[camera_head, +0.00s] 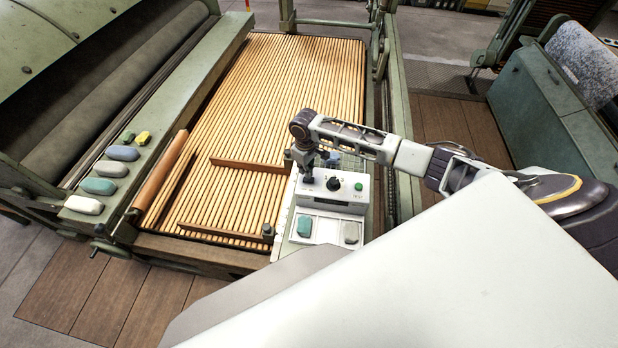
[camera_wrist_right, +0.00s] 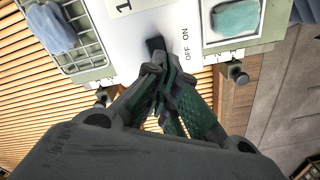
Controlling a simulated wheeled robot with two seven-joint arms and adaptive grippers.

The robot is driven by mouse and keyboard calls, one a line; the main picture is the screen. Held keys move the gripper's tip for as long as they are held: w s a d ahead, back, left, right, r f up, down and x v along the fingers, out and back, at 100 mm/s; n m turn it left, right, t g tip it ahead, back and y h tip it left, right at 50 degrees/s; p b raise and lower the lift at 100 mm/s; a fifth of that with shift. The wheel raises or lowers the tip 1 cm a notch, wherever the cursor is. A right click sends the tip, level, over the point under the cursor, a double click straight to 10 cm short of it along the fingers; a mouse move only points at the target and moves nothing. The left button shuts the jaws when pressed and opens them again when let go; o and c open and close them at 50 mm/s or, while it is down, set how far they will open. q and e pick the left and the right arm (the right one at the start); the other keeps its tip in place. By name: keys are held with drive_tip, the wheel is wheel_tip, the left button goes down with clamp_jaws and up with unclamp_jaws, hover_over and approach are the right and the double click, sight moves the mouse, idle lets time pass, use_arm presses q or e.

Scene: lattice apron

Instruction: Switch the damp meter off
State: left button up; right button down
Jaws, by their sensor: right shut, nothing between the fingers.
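In the right wrist view the shut, empty fingers (camera_wrist_right: 156,66) are at a small black switch (camera_wrist_right: 155,45) on the white panel. OFF and ON are printed beside the switch. The fingertips partly cover it, and I cannot tell whether they touch it or which way it is set. My left gripper is out of view.
A teal pad (camera_wrist_right: 236,17) lies in a tray beside the panel; a wire basket (camera_wrist_right: 62,35) holds a blue-grey piece. Wooden bars (camera_head: 222,235) lie on the slatted bed (camera_head: 290,90). Several coloured blocks (camera_head: 99,186) line the left ledge. A green frame rail stands behind the meter.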

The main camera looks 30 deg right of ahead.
sight(306, 179)
drive_tip(key=shift+r+p, duration=0.8)
drive_tip(key=shift+r, duration=0.05)
drive_tip(key=shift+r+p, duration=0.75)
drive_tip(key=shift+r, duration=0.25)
drive_tip(key=shift+s+f, duration=0.1)
